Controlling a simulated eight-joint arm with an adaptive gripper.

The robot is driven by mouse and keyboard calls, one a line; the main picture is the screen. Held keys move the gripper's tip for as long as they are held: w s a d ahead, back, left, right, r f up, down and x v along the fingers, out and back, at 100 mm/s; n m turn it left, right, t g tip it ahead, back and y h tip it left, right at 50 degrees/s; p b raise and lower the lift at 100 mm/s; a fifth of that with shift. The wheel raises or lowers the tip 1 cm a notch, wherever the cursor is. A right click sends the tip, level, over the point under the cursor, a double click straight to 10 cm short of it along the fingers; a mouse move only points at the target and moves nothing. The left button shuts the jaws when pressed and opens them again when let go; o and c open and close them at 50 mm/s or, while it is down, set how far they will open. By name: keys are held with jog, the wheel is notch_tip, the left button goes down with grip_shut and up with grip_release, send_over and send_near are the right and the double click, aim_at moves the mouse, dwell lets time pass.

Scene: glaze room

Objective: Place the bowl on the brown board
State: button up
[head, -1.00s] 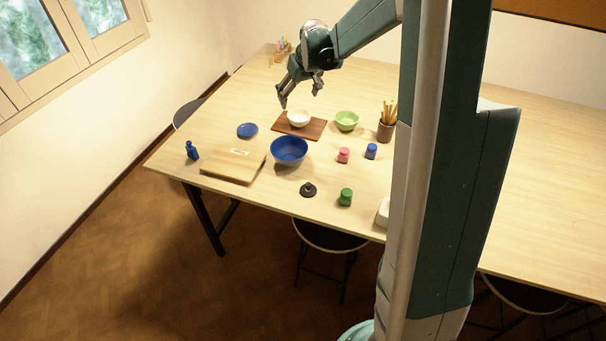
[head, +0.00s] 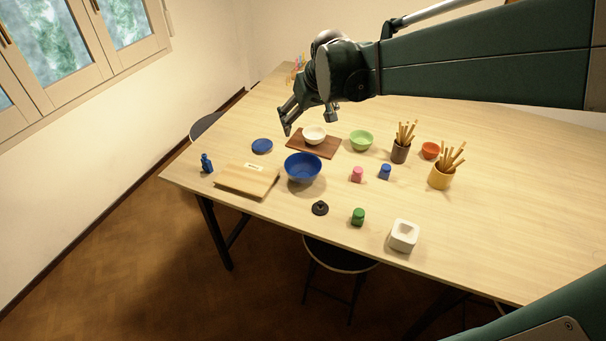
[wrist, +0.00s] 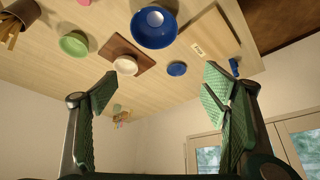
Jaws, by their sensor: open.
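The brown board (head: 326,151) lies flat on the table, and a white bowl (head: 314,134) stands upright on it. In the wrist view the white bowl (wrist: 125,65) is on the brown board (wrist: 117,45) too. A larger blue bowl (head: 303,168) stands in front of the board, and a green bowl (head: 361,140) stands to its right. A small orange-red bowl (head: 430,150) is farther right. My gripper (head: 309,122) is open and empty, above and behind the white bowl. In the wrist view its spread fingers (wrist: 162,86) have nothing between them.
A light wooden board (head: 246,180), a blue saucer (head: 262,146) and a blue bottle (head: 206,163) lie at left. Small jars, a black lid-like piece (head: 320,208) and a white block (head: 404,235) are in front. A brown pot (head: 401,150) and a yellow pot (head: 440,174) hold sticks.

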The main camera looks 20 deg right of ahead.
jog(key=s+a+f, duration=0.1)
jog(key=s+a, duration=0.3)
jog(key=s, duration=0.9)
jog(key=s+a+f+t, duration=0.1)
jog(key=s+a, duration=0.3)
jog(key=s, duration=0.9)
jog(key=shift+s+a, duration=0.2)
jog(key=shift+a, duration=0.05)
